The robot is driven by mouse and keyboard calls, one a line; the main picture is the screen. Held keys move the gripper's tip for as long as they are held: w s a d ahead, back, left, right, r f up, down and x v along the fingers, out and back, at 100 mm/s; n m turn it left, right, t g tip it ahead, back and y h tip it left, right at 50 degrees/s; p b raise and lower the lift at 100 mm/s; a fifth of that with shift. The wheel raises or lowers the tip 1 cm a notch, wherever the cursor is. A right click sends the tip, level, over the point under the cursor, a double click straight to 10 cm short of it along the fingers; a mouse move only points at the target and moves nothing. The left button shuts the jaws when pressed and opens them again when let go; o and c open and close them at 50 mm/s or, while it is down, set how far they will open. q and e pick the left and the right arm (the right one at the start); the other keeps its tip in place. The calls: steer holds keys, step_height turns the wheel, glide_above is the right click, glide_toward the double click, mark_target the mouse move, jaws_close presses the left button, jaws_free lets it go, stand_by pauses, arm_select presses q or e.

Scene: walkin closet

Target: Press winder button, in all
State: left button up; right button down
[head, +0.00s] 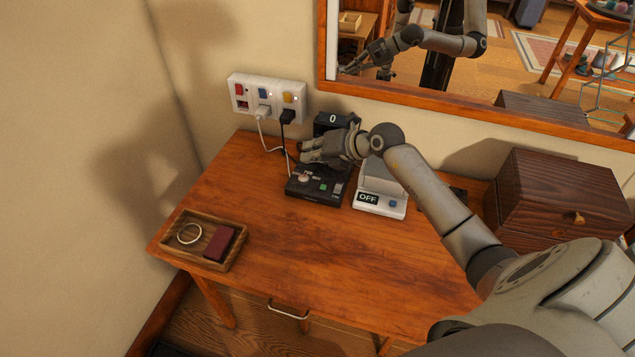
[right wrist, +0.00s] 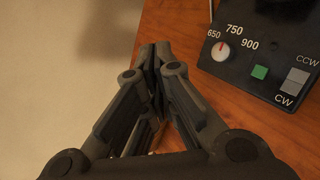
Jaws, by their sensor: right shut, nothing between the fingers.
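The black winder box (head: 318,188) sits on the wooden desk, with a dial and a green button (head: 323,188) on its top. In the right wrist view the winder's panel (right wrist: 262,22) shows at the upper right, with a dial (right wrist: 221,50) marked 650, 750 and 900, a green button (right wrist: 260,72) and a CW/CCW switch (right wrist: 294,81). My right gripper (head: 304,152) is shut and empty over the back left part of the winder. In the wrist view its fingertips (right wrist: 154,52) lie left of the dial. My left gripper is not in view.
A white device (head: 380,200) reading OFF stands right of the winder. A small black display (head: 332,119) reads 0 behind it. A power strip (head: 267,97) with plugs is on the wall. A wooden tray (head: 179,249) is at left, a dark wooden box (head: 555,190) at right.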

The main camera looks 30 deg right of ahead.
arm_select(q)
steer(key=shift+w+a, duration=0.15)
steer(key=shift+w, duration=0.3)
arm_select(e)
steer(key=d, duration=0.1)
steer(key=d+f+g+h, duration=0.1)
steer(key=d, duration=0.1)
steer(key=d+h, duration=0.1)
steer(key=d, duration=0.1)
steer(key=shift+f+g, duration=0.25)
steer(key=shift+g, duration=0.05)
steer(key=shift+a, duration=0.1)
steer(key=b, duration=0.7)
glide_above(326, 186)
steer(key=f, duration=0.7)
steer(key=shift+w+f, duration=0.25)
steer(key=shift+f, duration=0.15)
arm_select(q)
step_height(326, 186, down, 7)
arm_select(e)
steer(key=shift+f, duration=0.5)
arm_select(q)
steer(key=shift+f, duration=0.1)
arm_select(e)
steer(key=shift+f, duration=0.4)
